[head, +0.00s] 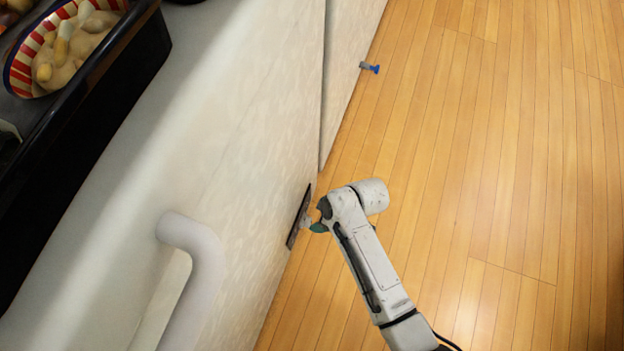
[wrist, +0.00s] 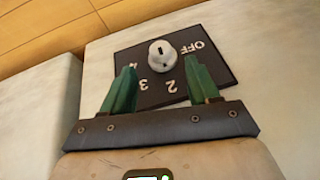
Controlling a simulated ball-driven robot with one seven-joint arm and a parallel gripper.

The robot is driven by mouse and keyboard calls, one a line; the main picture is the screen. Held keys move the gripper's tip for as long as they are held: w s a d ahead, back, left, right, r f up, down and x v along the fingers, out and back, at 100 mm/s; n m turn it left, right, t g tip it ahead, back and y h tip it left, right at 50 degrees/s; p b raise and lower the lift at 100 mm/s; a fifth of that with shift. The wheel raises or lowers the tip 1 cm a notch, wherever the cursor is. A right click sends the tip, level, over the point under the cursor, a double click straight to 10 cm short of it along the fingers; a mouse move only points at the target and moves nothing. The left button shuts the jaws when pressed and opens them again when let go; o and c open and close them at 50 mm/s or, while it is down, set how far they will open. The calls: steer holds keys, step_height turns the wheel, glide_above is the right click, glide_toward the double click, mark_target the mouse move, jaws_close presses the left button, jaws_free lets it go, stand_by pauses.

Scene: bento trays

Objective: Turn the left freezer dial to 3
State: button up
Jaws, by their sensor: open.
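The freezer dial (wrist: 162,56) is a small pale knob with a short dark mark near its top in the wrist view. It sits on a dark plate (wrist: 222,66) printed with OFF and numbers, 2, 3 and 4 among them; the knob's exact setting is unclear. The plate shows edge-on in the head view (head: 298,216), low on the white freezer front (head: 255,130). My gripper (wrist: 160,67) is open, its green fingers apart on either side of the knob in the picture, near the plate. I cannot tell whether they touch the knob. In the head view my gripper (head: 318,227) is partly hidden by my wrist.
A white handle (head: 195,265) sticks out at lower left. A black tray (head: 125,65) with a striped bowl (head: 22,80) of food stands on top. A second white front (head: 345,60) adjoins beyond a gap. A small blue-and-grey object (head: 370,67) lies near its base. The wooden floor on the right is clear.

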mark_target(306, 221)
steer(key=b+x, duration=0.3)
steer(key=x, duration=0.3)
steer(key=shift+f, duration=0.25)
steer(key=shift+a, duration=0.1)
steer(key=shift+c, duration=0.3)
steer(key=c, duration=0.7)
steer(key=shift+w, duration=0.1)
